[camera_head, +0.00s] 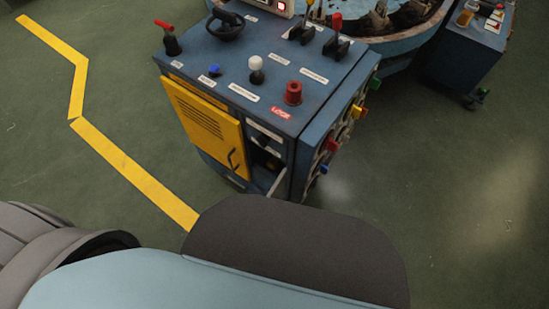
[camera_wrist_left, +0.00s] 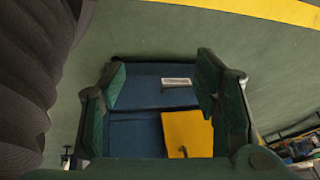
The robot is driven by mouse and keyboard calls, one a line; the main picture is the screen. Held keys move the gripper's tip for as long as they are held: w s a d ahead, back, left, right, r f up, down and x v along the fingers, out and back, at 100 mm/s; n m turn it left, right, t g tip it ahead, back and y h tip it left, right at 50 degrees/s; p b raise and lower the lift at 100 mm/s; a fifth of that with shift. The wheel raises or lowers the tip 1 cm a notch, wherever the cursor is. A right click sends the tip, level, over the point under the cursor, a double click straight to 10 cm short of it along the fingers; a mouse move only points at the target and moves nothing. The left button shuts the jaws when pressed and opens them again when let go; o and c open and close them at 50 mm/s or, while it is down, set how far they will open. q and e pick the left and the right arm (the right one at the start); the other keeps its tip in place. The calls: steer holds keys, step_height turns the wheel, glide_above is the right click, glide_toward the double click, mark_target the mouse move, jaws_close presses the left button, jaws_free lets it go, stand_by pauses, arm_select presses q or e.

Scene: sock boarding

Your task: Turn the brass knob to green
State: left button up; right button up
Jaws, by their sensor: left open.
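A blue control cabinet (camera_head: 230,70) stands in the upper middle of the head view. Its right side face carries round fittings with coloured pieces: green (camera_head: 375,84), yellow (camera_head: 357,112), red (camera_head: 332,145) and blue (camera_head: 323,169). I cannot tell which fitting, if any, is the brass knob; that face is steeply angled. In the left wrist view my left gripper (camera_wrist_left: 162,82) is open and empty, its fingers spread apart. Between and beyond them show the blue cabinet surface, a white label (camera_wrist_left: 177,81) and a yellow panel (camera_wrist_left: 188,134). My right gripper is not in view.
The cabinet top holds a black handwheel (camera_head: 225,25), a white-knobbed lever (camera_head: 256,68), a red button (camera_head: 293,93) and several levers. A yellow door (camera_head: 203,120) is on its front. A round basin (camera_head: 400,45) stands behind. Green floor (camera_head: 460,190) is clear at right.

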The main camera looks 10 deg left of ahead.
arm_select(q)
steer(key=w+f+m+t+b, duration=0.2)
steer(key=w+f+t+b, duration=0.25)
steer(key=w, duration=0.45)
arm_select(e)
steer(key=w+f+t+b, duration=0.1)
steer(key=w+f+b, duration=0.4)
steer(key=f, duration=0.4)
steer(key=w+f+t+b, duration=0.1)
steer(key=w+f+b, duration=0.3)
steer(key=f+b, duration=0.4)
arm_select(q)
steer(key=m+t+h, duration=0.7)
steer(key=m+h, duration=0.1)
steer(key=m, duration=0.2)
glide_toward(270, 166)
steer(key=b+x, duration=0.1)
steer(key=x, duration=0.2)
steer(key=b+x, duration=0.1)
steer(key=x, duration=0.6)
steer(key=shift+f+b, duration=0.3)
steer(key=shift+b, duration=0.1)
steer(key=shift+w+d, duration=0.1)
steer(key=shift+w, duration=0.2)
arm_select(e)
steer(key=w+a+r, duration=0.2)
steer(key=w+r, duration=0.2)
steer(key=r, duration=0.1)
arm_select(q)
steer(key=shift+r, duration=0.1)
